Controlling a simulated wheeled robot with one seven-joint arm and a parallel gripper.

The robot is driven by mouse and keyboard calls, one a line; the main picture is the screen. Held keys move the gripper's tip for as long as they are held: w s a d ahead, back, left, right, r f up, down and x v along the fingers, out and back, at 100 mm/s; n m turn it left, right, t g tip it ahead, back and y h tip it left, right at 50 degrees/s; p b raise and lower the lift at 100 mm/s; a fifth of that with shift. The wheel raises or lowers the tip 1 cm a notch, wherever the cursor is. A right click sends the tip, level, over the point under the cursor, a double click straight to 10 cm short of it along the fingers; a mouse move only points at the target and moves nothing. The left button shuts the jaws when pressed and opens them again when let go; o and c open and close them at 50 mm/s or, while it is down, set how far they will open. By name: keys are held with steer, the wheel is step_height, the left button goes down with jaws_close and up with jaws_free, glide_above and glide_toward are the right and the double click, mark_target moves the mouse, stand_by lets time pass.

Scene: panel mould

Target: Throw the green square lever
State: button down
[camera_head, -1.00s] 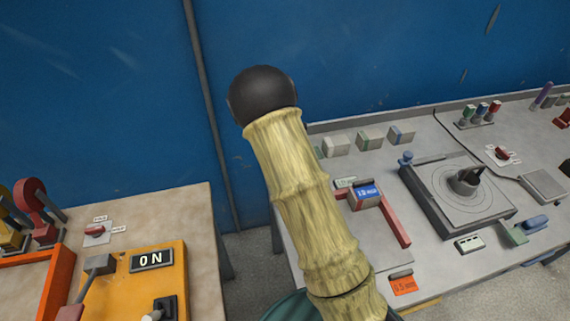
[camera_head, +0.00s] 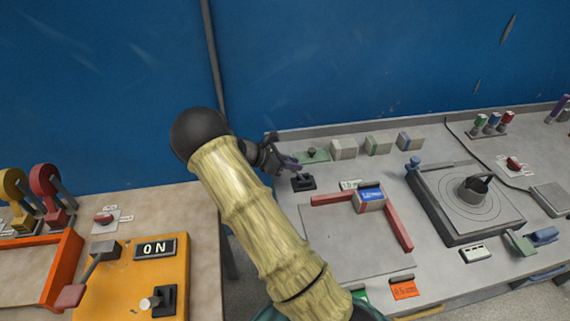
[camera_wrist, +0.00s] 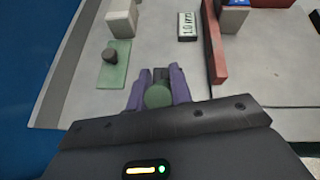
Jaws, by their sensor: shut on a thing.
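My gripper (camera_head: 287,167) is over the left back part of the grey table, beside a small black lever base (camera_head: 303,184). In the wrist view its purple fingers (camera_wrist: 158,90) are shut on a green knob (camera_wrist: 158,97), which looks round from above. The knob's shaft is hidden, and I cannot tell its exact tilt. A flat green plate (camera_head: 313,155) with a dark knob lies just behind the gripper; it also shows in the wrist view (camera_wrist: 113,67), apart from the fingers.
Several pale blocks (camera_head: 344,149) stand along the back edge. A red angled rail (camera_head: 398,230) and a dark turntable box (camera_head: 468,204) lie to the right. An orange box (camera_head: 135,280) reading "ON" is on the left table. A blue wall (camera_head: 330,60) stands behind.

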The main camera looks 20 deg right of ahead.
steer(key=shift+a+f, duration=0.1)
stand_by(0.3)
steer(key=c, duration=1.3)
jaws_free()
steer(key=shift+o, duration=0.2)
steer(key=b+v, duration=0.2)
steer(key=v, duration=1.5)
steer(key=shift+a, duration=0.25)
steer(key=shift+w, duration=0.1)
